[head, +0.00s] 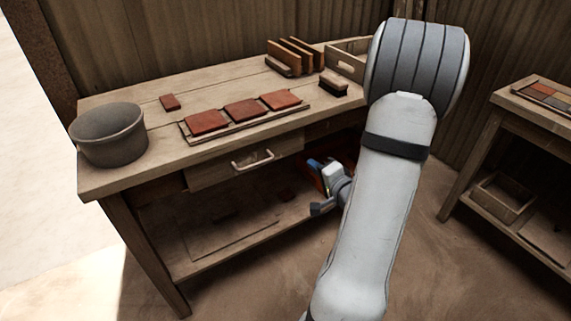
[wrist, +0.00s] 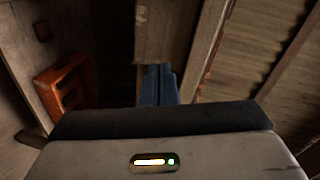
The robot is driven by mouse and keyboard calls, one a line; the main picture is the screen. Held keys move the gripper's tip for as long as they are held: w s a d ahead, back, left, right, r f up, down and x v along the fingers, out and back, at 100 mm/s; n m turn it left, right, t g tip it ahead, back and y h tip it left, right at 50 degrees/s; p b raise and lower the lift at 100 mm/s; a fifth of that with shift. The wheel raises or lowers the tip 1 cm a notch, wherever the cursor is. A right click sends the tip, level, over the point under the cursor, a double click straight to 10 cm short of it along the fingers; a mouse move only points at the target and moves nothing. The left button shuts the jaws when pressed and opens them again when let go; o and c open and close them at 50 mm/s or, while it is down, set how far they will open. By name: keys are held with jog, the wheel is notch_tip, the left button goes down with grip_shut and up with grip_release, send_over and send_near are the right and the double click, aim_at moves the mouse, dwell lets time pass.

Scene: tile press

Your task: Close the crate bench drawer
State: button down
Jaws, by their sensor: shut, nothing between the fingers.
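The wooden bench (head: 130,184) on the left has a drawer (head: 212,176) under its top, with a pale bar handle (head: 253,161). The drawer front seems to stand out a little from the bench; how far it is open I cannot tell. My gripper (head: 314,164) is right of the drawer, below the bench top, partly in shadow. Its blue fingers (wrist: 160,85) are together and empty in the wrist view, near a wooden board (wrist: 165,32). I cannot tell whether they touch it, or whether it belongs to the drawer.
A grey bucket (head: 108,140), a board of red tiles (head: 240,116), a brush (head: 334,84) and an open crate (head: 346,60) stand on the bench. An orange-red object (wrist: 65,88) is left of my fingers. A second bench (head: 535,107) stands right; floor between is clear.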

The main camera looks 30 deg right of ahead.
notch_tip(320, 180, down, 2)
jog(key=s+f+m, duration=0.1)
jog(key=m+t+b, duration=0.1)
jog(key=t+b, duration=0.1)
jog(key=b, duration=0.4)
send_near(287, 143)
jog(key=shift+y, duration=0.3)
jog(key=w, duration=0.6)
jog(key=shift+d+f, duration=0.1)
jog(key=shift+f, duration=0.2)
jog(key=shift+w, duration=0.45)
jog(key=w, duration=0.2)
jog(key=shift+w+r+p, duration=0.1)
jog(key=shift+w+p, duration=0.25)
jog(key=shift+w+r, duration=0.15)
jog(key=shift+w, duration=0.1)
